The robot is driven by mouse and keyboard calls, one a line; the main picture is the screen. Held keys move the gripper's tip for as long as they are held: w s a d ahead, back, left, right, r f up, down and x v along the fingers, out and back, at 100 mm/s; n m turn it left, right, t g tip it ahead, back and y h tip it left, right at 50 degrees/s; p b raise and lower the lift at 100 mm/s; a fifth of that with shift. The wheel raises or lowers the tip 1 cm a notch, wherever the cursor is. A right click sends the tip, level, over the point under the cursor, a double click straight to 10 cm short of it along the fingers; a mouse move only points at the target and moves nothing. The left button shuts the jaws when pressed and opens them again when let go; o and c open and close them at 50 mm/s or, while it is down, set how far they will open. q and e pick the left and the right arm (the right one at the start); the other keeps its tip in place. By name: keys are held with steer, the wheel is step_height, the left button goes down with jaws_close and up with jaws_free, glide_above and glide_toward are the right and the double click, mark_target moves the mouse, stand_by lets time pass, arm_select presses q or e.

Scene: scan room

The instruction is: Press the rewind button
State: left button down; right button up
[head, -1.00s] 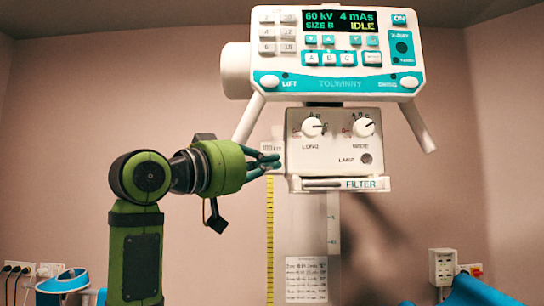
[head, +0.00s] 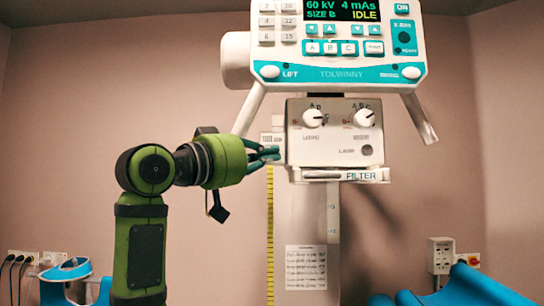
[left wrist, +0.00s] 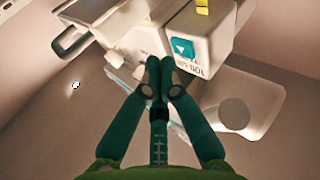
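My left gripper (head: 274,154) is just left of the control box (head: 335,155) with two round knobs, below the console. Its two fingers are together at the tips and hold nothing. In the left wrist view the shut fingertips (left wrist: 160,74) are below a teal square button (left wrist: 184,49) with a white triangle, on the end of a white housing (left wrist: 212,35). No wording naming a rewind button is readable. Whether the fingertips touch the housing I cannot tell. My right gripper is not in view.
The white and teal console (head: 335,45) above reads IDLE. A filter slot (head: 338,175) is under the control box. A yellow tape (head: 270,230) hangs below the gripper. Blue items (head: 465,287) stand at the lower right. Wall sockets are at both sides.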

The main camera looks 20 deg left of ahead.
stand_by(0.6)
arm_select(q)
steer(key=shift+w+a+p, duration=0.15)
steer(key=shift+w+p, duration=0.15)
steer(key=shift+w, duration=0.15)
